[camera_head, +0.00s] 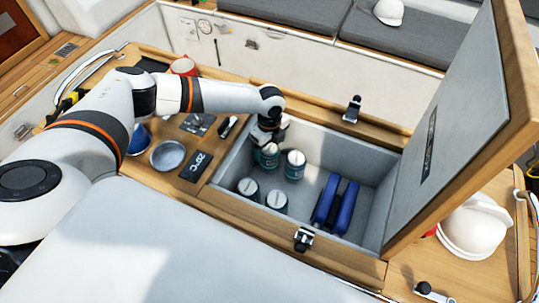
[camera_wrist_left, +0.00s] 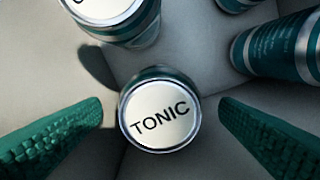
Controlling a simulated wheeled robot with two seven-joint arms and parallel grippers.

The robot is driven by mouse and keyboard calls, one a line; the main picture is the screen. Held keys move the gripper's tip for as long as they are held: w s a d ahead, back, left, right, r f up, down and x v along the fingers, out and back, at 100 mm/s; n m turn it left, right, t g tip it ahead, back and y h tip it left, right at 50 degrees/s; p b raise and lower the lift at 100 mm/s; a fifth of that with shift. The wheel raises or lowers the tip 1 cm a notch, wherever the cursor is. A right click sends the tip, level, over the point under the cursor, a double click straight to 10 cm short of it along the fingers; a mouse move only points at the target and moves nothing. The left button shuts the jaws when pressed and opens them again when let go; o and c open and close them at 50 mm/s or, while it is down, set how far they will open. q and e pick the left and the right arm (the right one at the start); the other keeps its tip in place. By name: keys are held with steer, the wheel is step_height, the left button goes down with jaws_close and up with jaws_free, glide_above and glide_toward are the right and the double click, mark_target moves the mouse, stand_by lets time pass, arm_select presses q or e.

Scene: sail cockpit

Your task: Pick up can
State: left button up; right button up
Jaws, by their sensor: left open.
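Several teal cans with white lids stand in the grey-lined open box (camera_head: 330,140). A can marked TONIC (camera_wrist_left: 160,115) stands upright between the two green fingertip pads of my left gripper (camera_head: 267,141) in the left wrist view. The pads are spread, with a gap on each side of the can. In the head view, the left gripper reaches down into the box's far left corner, over a can (camera_head: 266,158) that it partly hides. Another can (camera_head: 294,165) stands just right of it, and two cans (camera_head: 248,188) (camera_head: 277,201) stand nearer. My right gripper is not in view.
Blue packs (camera_head: 335,203) stand in the box right of the cans. The raised lid (camera_head: 455,120) walls off the right side. A metal bowl (camera_head: 167,154) and a dark 20°C panel (camera_head: 196,166) lie left of the box. A white helmet (camera_head: 475,225) sits at the right.

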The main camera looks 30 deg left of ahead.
arm_select(q)
steer(key=shift+f, duration=0.25)
steer(key=shift+f+p, duration=0.3)
steer(key=shift+f, duration=2.05)
steer(key=c, duration=1.3)
steer(key=shift+r, duration=0.1)
